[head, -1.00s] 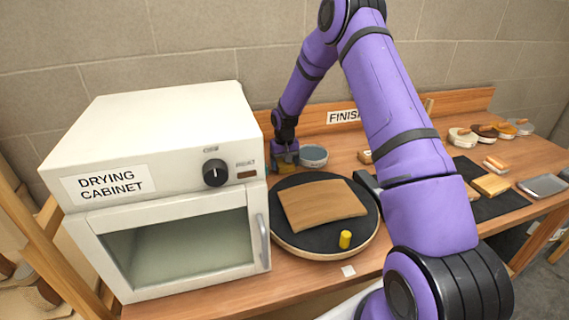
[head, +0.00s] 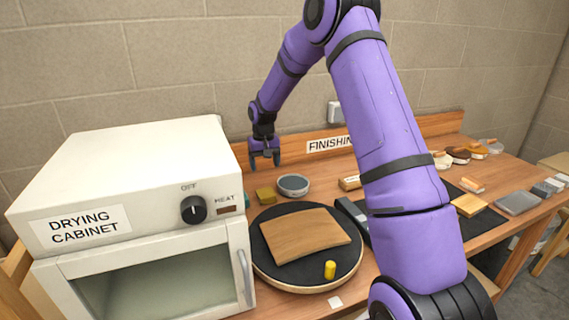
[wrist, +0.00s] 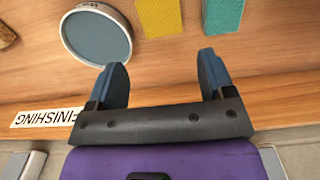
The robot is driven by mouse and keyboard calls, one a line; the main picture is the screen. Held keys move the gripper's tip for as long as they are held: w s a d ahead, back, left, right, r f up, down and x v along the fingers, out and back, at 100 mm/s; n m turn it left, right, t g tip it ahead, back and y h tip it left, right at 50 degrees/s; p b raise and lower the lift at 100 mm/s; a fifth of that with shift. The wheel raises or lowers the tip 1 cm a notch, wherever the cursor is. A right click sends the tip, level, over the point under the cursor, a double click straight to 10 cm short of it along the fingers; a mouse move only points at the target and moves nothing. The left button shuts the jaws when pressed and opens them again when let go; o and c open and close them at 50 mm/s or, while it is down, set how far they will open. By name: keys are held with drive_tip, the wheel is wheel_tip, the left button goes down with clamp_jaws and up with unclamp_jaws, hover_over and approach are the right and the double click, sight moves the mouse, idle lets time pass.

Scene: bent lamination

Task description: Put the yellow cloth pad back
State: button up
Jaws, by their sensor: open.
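The yellow cloth pad (head: 265,194) lies on the wooden bench between the drying cabinet and a round tin. It also shows at the top edge of the wrist view (wrist: 160,16), partly cut off. My gripper (head: 264,160) hangs above and behind the pad, near the back board. In the wrist view my gripper (wrist: 163,68) is open with nothing between its two blue fingers, and it is apart from the pad.
A teal pad (wrist: 222,14) lies beside the yellow one. The round tin (head: 293,185) is on its other side. In front is a round turntable (head: 290,279) with a bent wooden sheet and a yellow peg. The white drying cabinet (head: 130,160) stands at left.

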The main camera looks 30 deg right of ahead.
drive_tip(key=s+a+r+n+t, duration=0.1)
drive_tip(key=s+a+r, duration=0.2)
drive_tip(key=s+r, duration=0.7)
drive_tip(key=s+a+r+t, duration=0.1)
drive_tip(key=s+a+r, duration=0.3)
drive_tip(key=s+r, duration=0.65)
drive_tip(key=s+a+r+t, duration=0.1)
drive_tip(key=s+r, duration=0.1)
drive_tip(key=s, duration=0.9)
drive_tip(key=s+a+r+n+t, duration=0.1)
drive_tip(key=s+a+r+t, duration=0.1)
drive_tip(key=s, duration=0.9)
drive_tip(key=shift+s+a+r, duration=0.25)
drive_tip(key=shift+r, duration=0.6)
